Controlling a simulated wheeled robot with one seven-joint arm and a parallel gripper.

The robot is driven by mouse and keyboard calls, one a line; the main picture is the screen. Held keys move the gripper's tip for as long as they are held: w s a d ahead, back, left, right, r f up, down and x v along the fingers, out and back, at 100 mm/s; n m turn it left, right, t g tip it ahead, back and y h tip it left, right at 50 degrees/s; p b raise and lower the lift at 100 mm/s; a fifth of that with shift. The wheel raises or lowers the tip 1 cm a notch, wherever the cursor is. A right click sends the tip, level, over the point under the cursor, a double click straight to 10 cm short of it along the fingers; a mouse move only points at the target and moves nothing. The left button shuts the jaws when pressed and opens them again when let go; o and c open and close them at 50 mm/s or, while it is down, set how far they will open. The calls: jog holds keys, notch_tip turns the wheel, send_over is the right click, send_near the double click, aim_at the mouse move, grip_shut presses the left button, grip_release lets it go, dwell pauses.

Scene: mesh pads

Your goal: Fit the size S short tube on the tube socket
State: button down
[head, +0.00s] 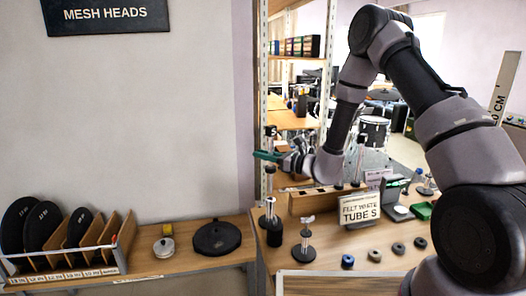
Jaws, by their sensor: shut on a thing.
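My gripper (267,156) reaches left over the right-hand bench, with its green fingers in side view. Just below the fingers stands an upright post with a dark top and metal rod (270,208). A shorter metal stand with a black round base (304,252) is to its right. I cannot tell which upright carries the tube socket. A sign reading "FELT WHITE TUBE S" (360,209) stands behind them.
On the left bench are a black disc (217,237), a small white pot (164,247) and a rack of black pads (110,262).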

notch_tip(320, 180, down, 8)
dwell(1.1)
jog(key=c, duration=0.7)
grip_release()
jog(key=shift+d, duration=0.1)
jog(key=v, duration=1)
jog(key=shift+s+d, duration=0.15)
jog(key=shift+d, duration=0.1)
